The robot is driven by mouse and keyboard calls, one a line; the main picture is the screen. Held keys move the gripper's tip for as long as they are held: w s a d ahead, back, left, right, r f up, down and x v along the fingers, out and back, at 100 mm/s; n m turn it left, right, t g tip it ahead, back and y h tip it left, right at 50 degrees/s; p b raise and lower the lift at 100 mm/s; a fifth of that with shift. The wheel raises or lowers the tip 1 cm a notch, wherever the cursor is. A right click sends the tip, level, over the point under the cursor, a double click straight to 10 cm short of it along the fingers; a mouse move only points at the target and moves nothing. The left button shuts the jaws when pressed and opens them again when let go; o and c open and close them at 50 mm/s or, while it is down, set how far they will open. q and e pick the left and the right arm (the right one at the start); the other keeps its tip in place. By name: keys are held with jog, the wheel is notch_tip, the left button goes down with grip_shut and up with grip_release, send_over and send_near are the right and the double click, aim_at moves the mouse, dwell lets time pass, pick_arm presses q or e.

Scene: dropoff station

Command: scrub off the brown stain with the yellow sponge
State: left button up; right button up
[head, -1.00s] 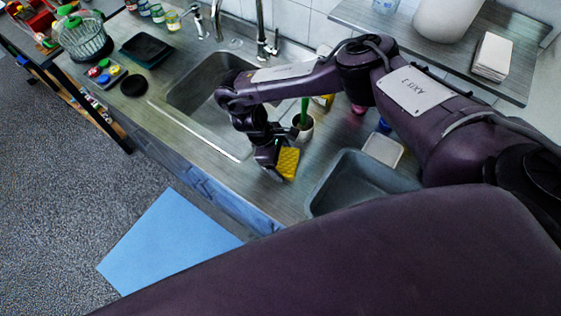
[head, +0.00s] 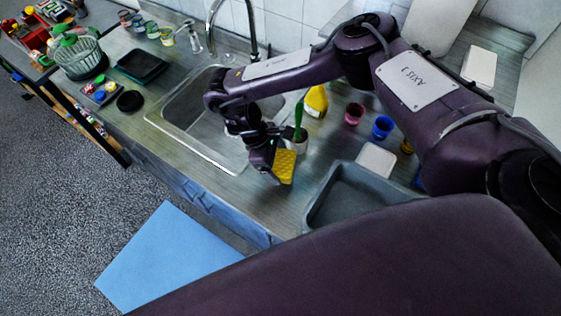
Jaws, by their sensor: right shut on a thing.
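The yellow sponge (head: 285,167) is at the tip of my right gripper (head: 273,172), on or just above the counter between the sink and the grey basin. My right gripper is shut on the sponge, which is held on edge. Whether the sponge touches the counter I cannot tell. No brown stain shows; the gripper and sponge hide part of the counter there. My left gripper is not in view.
The sink (head: 205,122) lies left of the gripper. The grey basin (head: 350,192) stands to the right. A pot with a green-handled brush (head: 298,118), a yellow bottle (head: 316,101), a pink cup (head: 353,114) and a blue cup (head: 382,127) stand behind.

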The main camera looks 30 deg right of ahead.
jog(key=shift+r, duration=1.5)
